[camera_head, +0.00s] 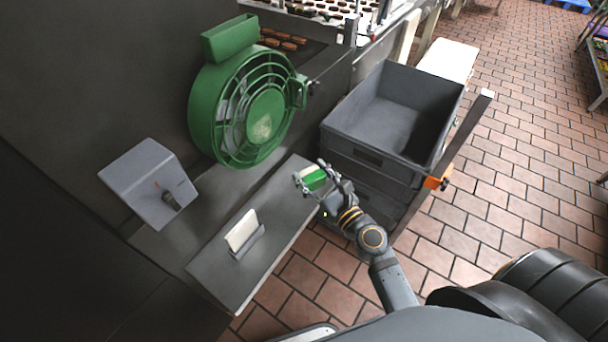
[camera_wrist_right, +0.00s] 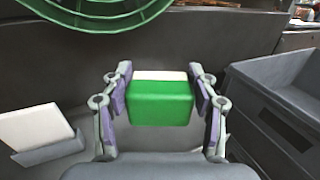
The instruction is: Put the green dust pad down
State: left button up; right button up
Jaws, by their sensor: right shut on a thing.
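The green dust pad (camera_head: 314,179) is a small block with a green body and a whitish layer. My right gripper (camera_head: 315,178) is shut on it, over the right end of the grey shelf (camera_head: 219,276). In the right wrist view the pad (camera_wrist_right: 160,103) sits between the two fingers of the gripper (camera_wrist_right: 160,95), green face toward the camera. I cannot tell whether the pad touches the shelf. My left gripper is not in view.
A white pad in a grey holder (camera_head: 243,235) stands on the shelf. A green fan-like guard (camera_head: 243,108) is behind. Stacked grey crates (camera_head: 366,158) stand close on the right. A grey box with a knob (camera_head: 148,183) is at left. The shelf between holder and gripper is clear.

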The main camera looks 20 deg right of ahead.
jog(key=w+f+b, duration=0.2)
jog(key=w+f, duration=0.1)
jog(key=f, duration=0.1)
jog(key=w+f+b, duration=0.2)
jog(key=w+f, duration=0.2)
jog(key=w+f+b, duration=0.3)
jog(key=shift+w+d+f, duration=0.35)
jog(key=shift+d+f, duration=0.05)
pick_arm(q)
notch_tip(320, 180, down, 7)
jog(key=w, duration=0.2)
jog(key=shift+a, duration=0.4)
pick_arm(e)
jog(key=shift+r, duration=0.15)
jog(key=shift+f+b, duration=0.65)
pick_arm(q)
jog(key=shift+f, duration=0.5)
